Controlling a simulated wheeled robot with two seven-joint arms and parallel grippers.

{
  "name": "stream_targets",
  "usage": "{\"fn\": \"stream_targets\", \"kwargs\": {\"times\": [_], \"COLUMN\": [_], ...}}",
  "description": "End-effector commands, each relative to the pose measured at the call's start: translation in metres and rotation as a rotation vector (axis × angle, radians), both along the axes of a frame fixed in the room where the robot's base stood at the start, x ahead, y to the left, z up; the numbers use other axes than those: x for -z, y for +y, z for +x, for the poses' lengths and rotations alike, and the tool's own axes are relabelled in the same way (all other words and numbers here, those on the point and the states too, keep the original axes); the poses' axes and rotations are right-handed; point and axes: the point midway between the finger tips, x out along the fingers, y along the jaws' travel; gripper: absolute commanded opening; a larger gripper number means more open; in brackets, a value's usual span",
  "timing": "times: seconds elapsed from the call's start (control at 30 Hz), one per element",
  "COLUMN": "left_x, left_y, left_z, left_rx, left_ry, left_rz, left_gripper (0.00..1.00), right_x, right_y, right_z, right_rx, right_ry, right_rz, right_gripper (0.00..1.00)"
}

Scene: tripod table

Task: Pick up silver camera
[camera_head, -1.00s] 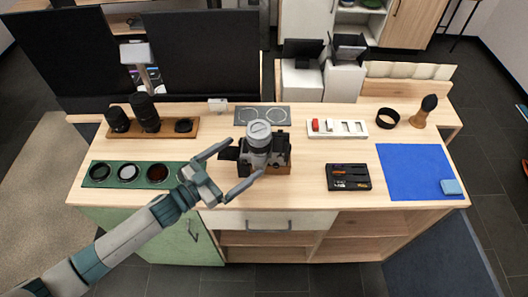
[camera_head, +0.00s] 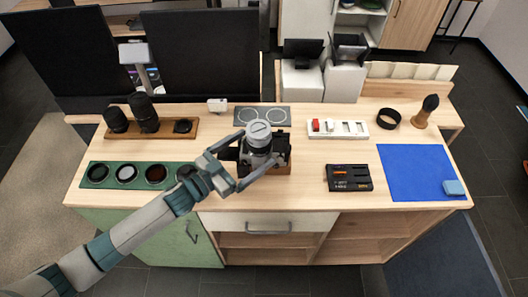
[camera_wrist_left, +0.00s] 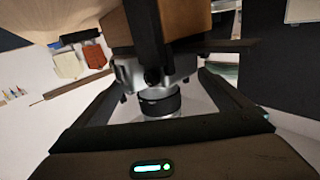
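The silver camera (camera_head: 259,136) stands on a small wooden block (camera_head: 277,170) near the middle of the table, its silver lens pointing up. My left gripper (camera_head: 255,168) is open, with its fingers reaching around the camera from the front left. In the left wrist view the camera (camera_wrist_left: 156,85) sits between the two spread fingers (camera_wrist_left: 155,105). I cannot tell whether either finger touches it. My right gripper is not in view.
A green tray with round filters (camera_head: 126,174) lies left of my gripper. A wooden lens board (camera_head: 190,128) is behind it. A black battery case (camera_head: 348,177), white tray (camera_head: 338,129) and blue mat (camera_head: 415,172) lie to the right. Bare table separates them from the camera.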

Motion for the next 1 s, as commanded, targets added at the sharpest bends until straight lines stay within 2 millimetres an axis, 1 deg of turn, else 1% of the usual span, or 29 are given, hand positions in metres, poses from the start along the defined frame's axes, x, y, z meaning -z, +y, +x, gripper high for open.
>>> {"fn": "stream_targets", "kwargs": {"times": [0.03,0.07,0.1,0.13,0.17,0.43,0.57,0.67,1.0], "left_x": [0.0,0.0,0.0,0.0,-0.004,-0.005,-0.009,-0.016,-0.047], "left_y": [0.001,0.001,0.001,0.001,0.001,0.001,0.001,0.002,0.001], "left_z": [0.001,0.001,0.001,0.001,0.002,0.003,0.003,0.004,0.003], "left_rx": [-0.002,-0.002,-0.003,-0.003,-0.001,-0.003,-0.003,-0.003,0.0], "left_ry": [0.0,0.0,0.0,0.0,-0.005,-0.006,-0.008,-0.011,-0.014], "left_rz": [0.001,0.001,0.001,0.001,-0.003,-0.003,-0.003,-0.003,-0.004], "left_gripper": [0.74,0.67,0.57,0.51,0.51,0.51,0.51,0.51,0.51], "right_x": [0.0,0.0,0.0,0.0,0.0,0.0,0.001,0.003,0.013], "right_y": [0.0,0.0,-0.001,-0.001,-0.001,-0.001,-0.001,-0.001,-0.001], "right_z": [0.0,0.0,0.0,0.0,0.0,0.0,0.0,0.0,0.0], "right_rx": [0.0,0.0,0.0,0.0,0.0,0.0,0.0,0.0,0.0], "right_ry": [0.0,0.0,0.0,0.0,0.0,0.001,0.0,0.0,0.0], "right_rz": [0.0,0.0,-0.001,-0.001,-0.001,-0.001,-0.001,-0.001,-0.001], "right_gripper": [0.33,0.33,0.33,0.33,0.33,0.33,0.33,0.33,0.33]}}
